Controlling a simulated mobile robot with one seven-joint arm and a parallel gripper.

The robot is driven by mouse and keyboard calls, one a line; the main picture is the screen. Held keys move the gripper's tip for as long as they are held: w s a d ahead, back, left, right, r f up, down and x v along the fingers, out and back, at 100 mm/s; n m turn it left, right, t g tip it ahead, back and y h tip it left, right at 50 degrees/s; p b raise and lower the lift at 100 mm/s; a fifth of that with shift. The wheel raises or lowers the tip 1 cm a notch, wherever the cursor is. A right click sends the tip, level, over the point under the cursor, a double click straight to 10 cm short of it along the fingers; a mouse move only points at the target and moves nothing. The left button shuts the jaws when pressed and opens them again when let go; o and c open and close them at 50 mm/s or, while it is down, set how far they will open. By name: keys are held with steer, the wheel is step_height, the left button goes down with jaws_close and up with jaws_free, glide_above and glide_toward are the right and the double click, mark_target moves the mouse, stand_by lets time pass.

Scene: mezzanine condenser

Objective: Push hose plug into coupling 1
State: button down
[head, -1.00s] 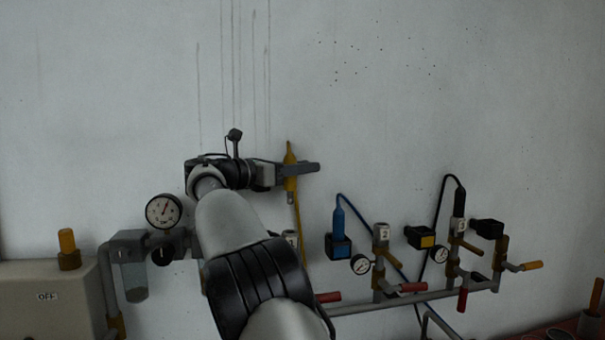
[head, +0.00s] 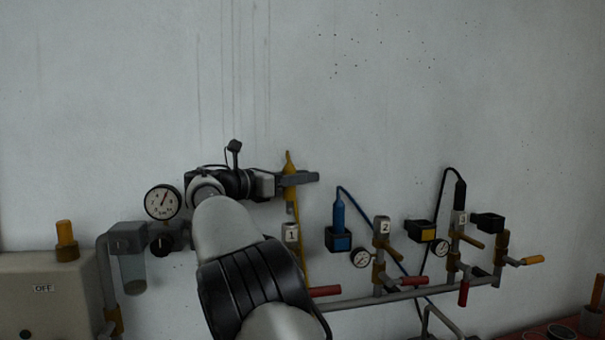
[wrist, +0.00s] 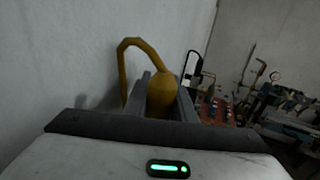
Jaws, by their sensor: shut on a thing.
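My gripper (head: 301,179) is shut on a yellow hose plug (head: 289,164), held upright in front of the wall. The wrist view also shows the yellow plug (wrist: 161,96) between the fingers, with its yellow hose looping over to the left. Coupling 1 (head: 291,233), a grey fitting with a white "1" label, is right below the plug. The lower part of coupling 1 is partly hidden by my arm.
Coupling 2 (head: 382,232) is free, with a blue plug (head: 339,213) in a holder beside it. A black plug (head: 460,195) is at coupling 3 (head: 461,219). A pressure gauge (head: 162,202) and a clear bowl (head: 133,272) are left of my arm. The wall above is clear.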

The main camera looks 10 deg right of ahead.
steer(key=shift+f, duration=0.65)
steer(key=shift+p, duration=1.25)
stand_by(1.2)
steer(key=shift+f+b, duration=1)
steer(key=shift+f, duration=1.35)
steer(key=c, duration=1.4)
jaws_free()
step_height(320, 180, up, 10)
steer(key=shift+p, duration=0.9)
